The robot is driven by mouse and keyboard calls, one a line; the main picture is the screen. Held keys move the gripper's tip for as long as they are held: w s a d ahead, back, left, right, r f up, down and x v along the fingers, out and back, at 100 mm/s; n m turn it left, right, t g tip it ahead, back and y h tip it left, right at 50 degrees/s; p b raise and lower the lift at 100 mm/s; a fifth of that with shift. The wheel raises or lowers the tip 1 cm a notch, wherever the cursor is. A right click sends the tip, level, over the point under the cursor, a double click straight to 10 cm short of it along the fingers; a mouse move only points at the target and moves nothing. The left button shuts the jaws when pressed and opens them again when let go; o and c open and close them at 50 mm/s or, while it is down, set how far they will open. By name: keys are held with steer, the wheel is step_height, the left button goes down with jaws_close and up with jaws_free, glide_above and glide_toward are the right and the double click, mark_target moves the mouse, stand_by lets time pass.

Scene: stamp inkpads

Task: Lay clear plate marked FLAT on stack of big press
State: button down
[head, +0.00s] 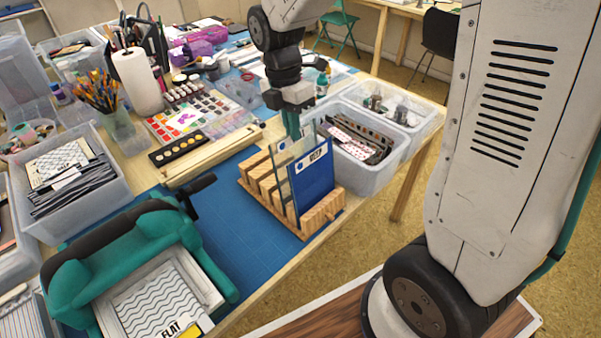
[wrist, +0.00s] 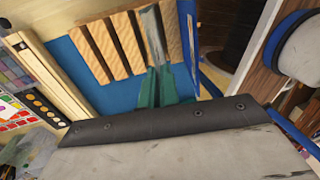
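A wooden slotted rack (head: 315,219) holds a clear plate (head: 283,158) upright, beside a blue plate (head: 312,182) with a label that seems to read DEEP. My gripper (head: 293,134) points down at the clear plate's top edge. In the wrist view the teal fingertips (wrist: 158,70) are close together, with the clear plate's edge (wrist: 153,35) between them. The plate is still in the rack; I read no FLAT mark on it. The teal big press (head: 72,285) stands at lower left. A stack with a wavy-line sheet (head: 150,297) lies on it, with a yellow FLAT label (head: 175,328) at its front.
A clear bin of patterned cards (head: 365,178) stands right behind the rack. A paint palette (head: 190,115), wooden rails and a row of yellow pots (head: 180,152) lie behind. Blue mat (head: 235,230) is bare between rack and press. The table edge runs close in front.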

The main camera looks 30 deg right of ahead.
steer(key=shift+w+a+r, duration=0.1)
steer(key=shift+w+r, duration=0.15)
steer(key=shift+r, duration=1.05)
steer(key=shift+w+a+r, duration=0.1)
steer(key=shift+w+r, duration=0.1)
steer(key=shift+r, duration=1.1)
steer(key=shift+d, duration=0.1)
